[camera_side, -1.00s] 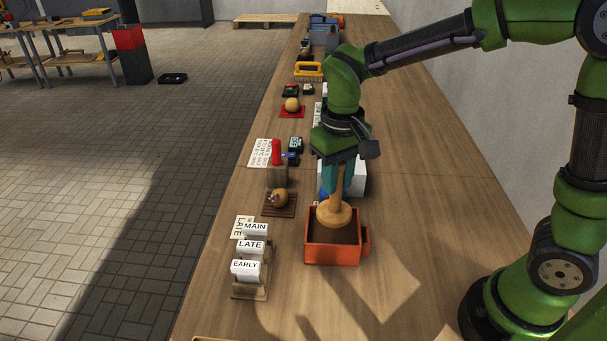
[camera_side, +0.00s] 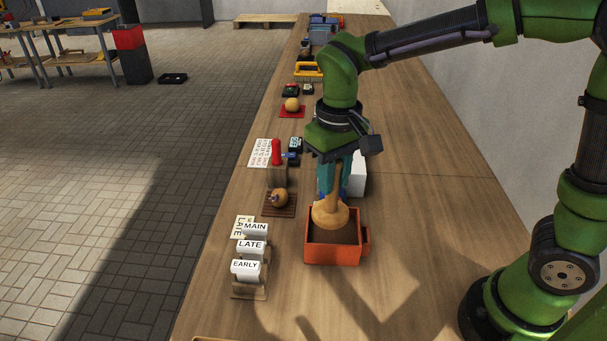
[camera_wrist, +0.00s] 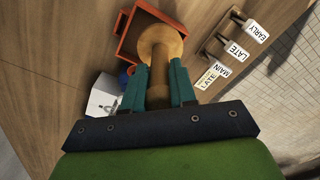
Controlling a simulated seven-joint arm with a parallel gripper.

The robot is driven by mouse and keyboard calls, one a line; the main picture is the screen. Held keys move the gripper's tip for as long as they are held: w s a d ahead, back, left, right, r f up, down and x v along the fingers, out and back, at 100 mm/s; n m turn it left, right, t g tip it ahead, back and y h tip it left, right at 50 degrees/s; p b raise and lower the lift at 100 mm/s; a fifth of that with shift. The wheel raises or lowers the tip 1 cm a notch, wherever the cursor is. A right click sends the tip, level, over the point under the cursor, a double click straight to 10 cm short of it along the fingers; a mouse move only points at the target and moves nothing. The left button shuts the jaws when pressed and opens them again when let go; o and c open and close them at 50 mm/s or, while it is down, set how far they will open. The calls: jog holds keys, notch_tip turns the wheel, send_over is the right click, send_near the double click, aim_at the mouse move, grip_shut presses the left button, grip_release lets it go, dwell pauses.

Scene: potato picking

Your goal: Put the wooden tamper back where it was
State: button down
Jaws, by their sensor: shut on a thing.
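The wooden tamper (camera_side: 330,213) is light wood with a round, wide foot and a narrower handle. My gripper (camera_side: 334,176) is shut on its handle, with the foot hanging down. In the side view the foot overlaps the back part of the orange box (camera_side: 333,256), which holds dark soil. I cannot tell whether the foot touches the soil. In the wrist view the tamper (camera_wrist: 161,44) stands between my teal fingers (camera_wrist: 158,88), with the orange box (camera_wrist: 127,33) beyond it.
A white box (camera_side: 357,178) stands close behind the gripper. A rack of white labels EARLY, LATE and MAIN (camera_side: 246,269) is at front left. A potato (camera_side: 279,198) sits on a brown slatted mat, near a red-handled tool (camera_side: 276,152). The tabletop right of the orange box is clear.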

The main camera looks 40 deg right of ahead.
jog(key=s+a+f, duration=0.3)
jog(key=s+a, duration=0.4)
jog(key=s, duration=0.3)
notch_tip(320, 180, down, 8)
jog(key=shift+a+m, duration=0.15)
jog(key=shift+m, duration=0.25)
jog(key=shift+w, duration=0.1)
jog(key=shift+f, duration=0.2)
jog(key=c, duration=0.9)
grip_release()
